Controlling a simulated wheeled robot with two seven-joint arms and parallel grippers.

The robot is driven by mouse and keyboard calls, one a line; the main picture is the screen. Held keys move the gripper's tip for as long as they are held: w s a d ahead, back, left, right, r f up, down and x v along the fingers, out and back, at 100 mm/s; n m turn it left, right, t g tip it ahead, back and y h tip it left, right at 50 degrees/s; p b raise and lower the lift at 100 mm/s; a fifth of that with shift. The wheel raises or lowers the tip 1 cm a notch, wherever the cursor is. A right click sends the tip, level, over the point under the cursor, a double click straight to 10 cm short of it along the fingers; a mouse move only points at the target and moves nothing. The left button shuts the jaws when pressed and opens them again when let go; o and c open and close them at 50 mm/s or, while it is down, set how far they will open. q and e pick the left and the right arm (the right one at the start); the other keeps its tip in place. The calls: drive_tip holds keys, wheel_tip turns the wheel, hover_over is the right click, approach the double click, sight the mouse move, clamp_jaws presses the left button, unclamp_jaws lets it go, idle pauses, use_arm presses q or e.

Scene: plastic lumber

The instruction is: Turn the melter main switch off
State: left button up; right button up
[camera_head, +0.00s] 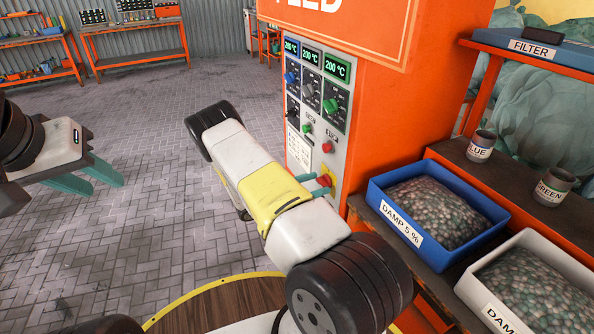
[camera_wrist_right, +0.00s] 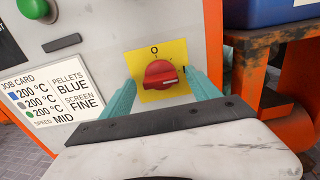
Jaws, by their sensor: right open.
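The melter main switch (camera_head: 324,180) is a red rotary knob on a yellow plate, low on the grey control panel. My right gripper (camera_head: 313,184) is open at the knob, with one teal finger on each side. Whether the fingers touch it cannot be told. My left gripper (camera_head: 106,187) is open and empty, over the floor at the left.
The panel carries 200 °C displays (camera_head: 312,58), dials and a green button (camera_wrist_right: 33,8). A job card (camera_wrist_right: 50,97) is left of the switch. A blue bin (camera_head: 378,194) and white bin (camera_head: 572,252) of pellets stand on the orange-framed bench at right. Floor at left is clear.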

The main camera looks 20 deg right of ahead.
drive_tip(key=shift+c, duration=0.2)
drive_tip(key=c, duration=1.3)
